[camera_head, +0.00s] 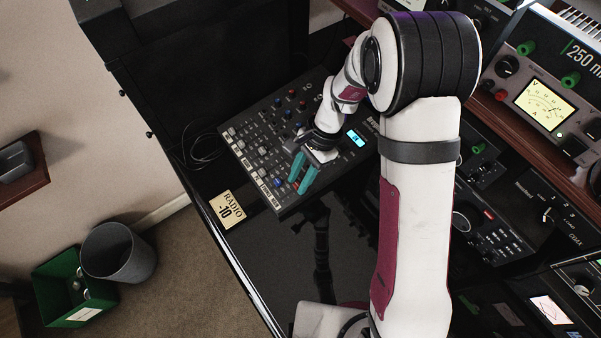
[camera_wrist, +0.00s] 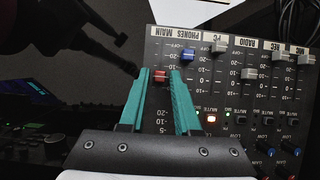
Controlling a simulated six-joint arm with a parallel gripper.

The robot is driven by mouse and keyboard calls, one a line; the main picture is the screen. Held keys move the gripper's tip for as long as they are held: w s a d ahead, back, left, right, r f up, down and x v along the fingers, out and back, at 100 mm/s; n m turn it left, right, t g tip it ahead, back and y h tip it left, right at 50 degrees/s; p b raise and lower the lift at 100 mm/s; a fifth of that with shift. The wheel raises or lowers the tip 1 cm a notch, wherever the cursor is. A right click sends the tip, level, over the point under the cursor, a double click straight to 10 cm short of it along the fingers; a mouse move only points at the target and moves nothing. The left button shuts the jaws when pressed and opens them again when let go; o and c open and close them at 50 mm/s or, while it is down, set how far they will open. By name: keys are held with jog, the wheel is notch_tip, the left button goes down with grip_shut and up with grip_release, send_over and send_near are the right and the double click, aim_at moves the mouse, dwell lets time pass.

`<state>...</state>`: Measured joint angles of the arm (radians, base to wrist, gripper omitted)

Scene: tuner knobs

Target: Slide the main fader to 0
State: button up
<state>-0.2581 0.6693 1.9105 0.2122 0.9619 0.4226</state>
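The main fader's red cap (camera_wrist: 160,76) sits in its slot beside the MAIN label on the mixer (camera_head: 240,155). In the wrist view it shows between my gripper's (camera_wrist: 159,74) two teal fingertips, with a narrow gap on each side. The fingers are apart, and I cannot tell whether either touches the cap. The cap's exact scale reading is hard to tell, as the fingers cover part of the markings. In the head view my gripper (camera_head: 297,186) is low over the mixer's front right part.
The blue PHONES cap (camera_wrist: 188,56) is close to the right fingertip in the wrist view. Grey PC (camera_wrist: 220,47) and RADIO (camera_wrist: 249,74) caps lie further right. The glossy desk (camera_head: 270,250) in front is mostly clear.

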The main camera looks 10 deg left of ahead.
jog(key=v, duration=1.5)
jog(key=shift+r, duration=0.4)
jog(key=shift+d, duration=0.1)
jog(key=s+d+r+n+t, duration=0.1)
jog(key=s+d, duration=0.3)
jog(key=s, duration=0.7)
jog(key=s+d+r+n+t+h, duration=0.1)
jog(key=s+d, duration=0.3)
jog(key=s, duration=0.7)
jog(key=shift+s+r+n+t, duration=0.2)
jog(key=shift+n+t, duration=0.3)
jog(key=shift+n, duration=0.2)
jog(key=shift+d, duration=0.1)
